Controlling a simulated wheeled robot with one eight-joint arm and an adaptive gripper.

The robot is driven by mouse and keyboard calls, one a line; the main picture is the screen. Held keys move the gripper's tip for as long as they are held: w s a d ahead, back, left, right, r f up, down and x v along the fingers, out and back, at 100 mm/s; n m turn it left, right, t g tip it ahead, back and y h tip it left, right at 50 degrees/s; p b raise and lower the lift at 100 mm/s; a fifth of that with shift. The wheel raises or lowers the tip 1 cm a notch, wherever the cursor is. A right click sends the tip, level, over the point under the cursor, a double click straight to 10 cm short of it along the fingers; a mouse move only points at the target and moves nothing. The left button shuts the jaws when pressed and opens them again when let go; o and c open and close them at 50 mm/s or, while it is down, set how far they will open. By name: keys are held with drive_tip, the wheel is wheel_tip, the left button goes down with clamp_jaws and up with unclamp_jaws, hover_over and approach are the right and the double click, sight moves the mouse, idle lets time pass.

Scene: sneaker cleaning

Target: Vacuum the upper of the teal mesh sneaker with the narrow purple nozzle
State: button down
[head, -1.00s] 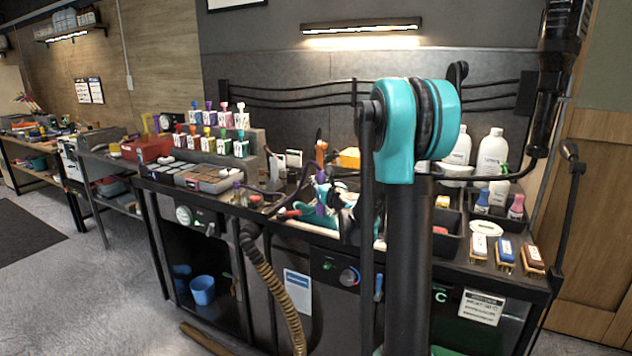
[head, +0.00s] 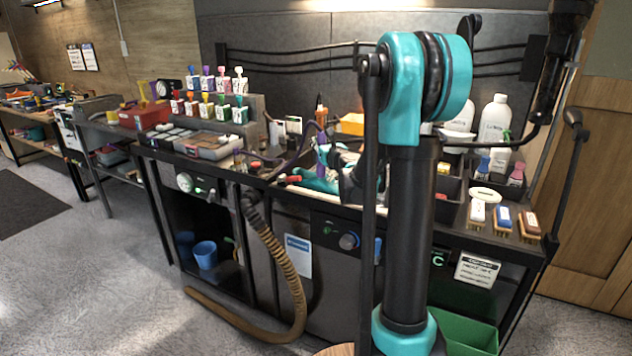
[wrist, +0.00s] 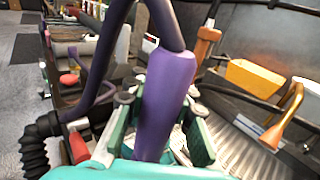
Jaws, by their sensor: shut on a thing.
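The purple nozzle (wrist: 166,95) stands upright in the middle of the wrist view, with a dark purple hose arching from its top. My gripper (wrist: 162,128) is shut on it, with a green finger on each side. The nozzle's lower end is hidden by the teal part at the bottom of the wrist view. A teal shape (head: 316,182) lies on the bench in the head view, left of my arm; it looks like the sneaker, but it is small and partly covered. Pale, lace-like detail shows behind the fingers in the wrist view. I cannot tell whether the nozzle touches the sneaker.
A ribbed brown hose (head: 272,250) hangs from the bench front to the floor. White bottles (head: 494,120) and several brushes (head: 503,218) are at the right. Coloured small bottles (head: 207,112) stand at the back left. An orange box (wrist: 254,76) is right of the nozzle.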

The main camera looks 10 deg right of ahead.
wheel_tip(320, 180, up, 8)
drive_tip(key=shift+f, duration=0.2)
idle(0.3)
drive_tip(key=shift+w+r, duration=0.1)
idle(0.4)
